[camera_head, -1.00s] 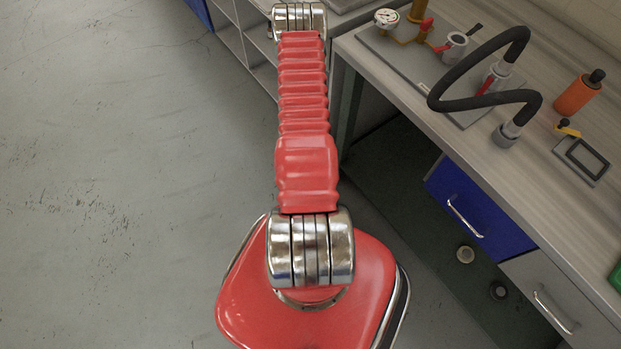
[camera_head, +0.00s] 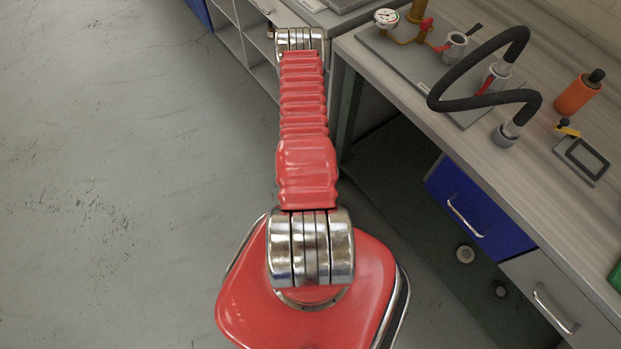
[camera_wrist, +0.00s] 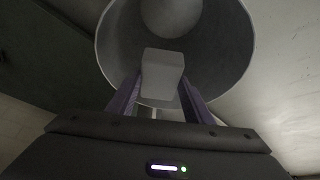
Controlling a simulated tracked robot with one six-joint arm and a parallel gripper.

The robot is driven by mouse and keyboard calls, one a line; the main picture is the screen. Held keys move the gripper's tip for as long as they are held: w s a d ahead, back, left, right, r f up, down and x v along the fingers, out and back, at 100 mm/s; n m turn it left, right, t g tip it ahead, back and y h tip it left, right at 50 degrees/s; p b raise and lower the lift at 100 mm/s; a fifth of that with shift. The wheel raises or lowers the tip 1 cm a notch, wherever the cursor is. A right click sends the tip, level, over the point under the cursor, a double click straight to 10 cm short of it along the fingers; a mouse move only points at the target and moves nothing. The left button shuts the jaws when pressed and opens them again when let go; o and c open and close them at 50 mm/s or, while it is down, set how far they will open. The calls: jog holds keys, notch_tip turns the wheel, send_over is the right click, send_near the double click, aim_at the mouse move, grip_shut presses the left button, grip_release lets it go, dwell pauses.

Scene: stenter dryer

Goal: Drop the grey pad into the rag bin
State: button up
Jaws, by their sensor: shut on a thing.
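In the wrist view, my gripper (camera_wrist: 161,84) is shut on the grey pad (camera_wrist: 163,62), a pale block held between the two purple-grey fingers. Beyond the pad is the rag bin (camera_wrist: 232,62), a round grey container seen through its open mouth, with a lighter round bottom inside. The pad overlaps the near part of the bin's mouth in this view. How far it is above or inside the rim is hard to tell. The gripper, pad and bin do not show in the head view.
In the head view, a workbench (camera_head: 450,130) on the right carries a black hose (camera_head: 480,95), a gauge (camera_head: 386,18), an orange bottle (camera_head: 579,93) and a small panel device (camera_head: 582,160). A blue drawer (camera_head: 470,207) is underneath. Open floor (camera_head: 110,180) lies on the left.

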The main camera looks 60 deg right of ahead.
jog(key=o, duration=1.1)
jog(key=shift+r, duration=0.1)
jog(key=w+v, duration=0.1)
jog(key=v, duration=1.2)
jog(key=shift+s+r, duration=0.3)
jog(key=shift+s, duration=0.15)
jog(key=shift+a, duration=0.1)
